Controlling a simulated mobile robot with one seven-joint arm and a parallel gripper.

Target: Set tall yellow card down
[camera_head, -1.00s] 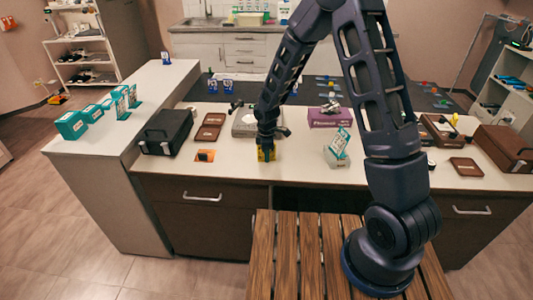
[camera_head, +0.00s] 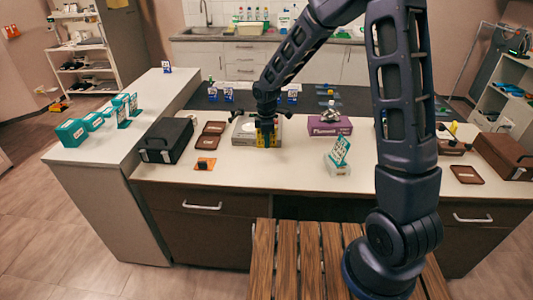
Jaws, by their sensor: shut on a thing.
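My gripper (camera_head: 266,127) is shut on the tall yellow card (camera_head: 266,139), which looks upright. The card is in front of the grey box with a round white top (camera_head: 243,131) on the white counter (camera_head: 240,175). My fingers hide part of the card. I cannot tell whether its lower edge touches the counter or the box.
To the left are brown trays (camera_head: 208,142), an orange card with a black block (camera_head: 205,164) and a black case (camera_head: 163,140). To the right are a purple box (camera_head: 329,126) and a clear holder with a teal card (camera_head: 339,158). The counter's front middle is clear.

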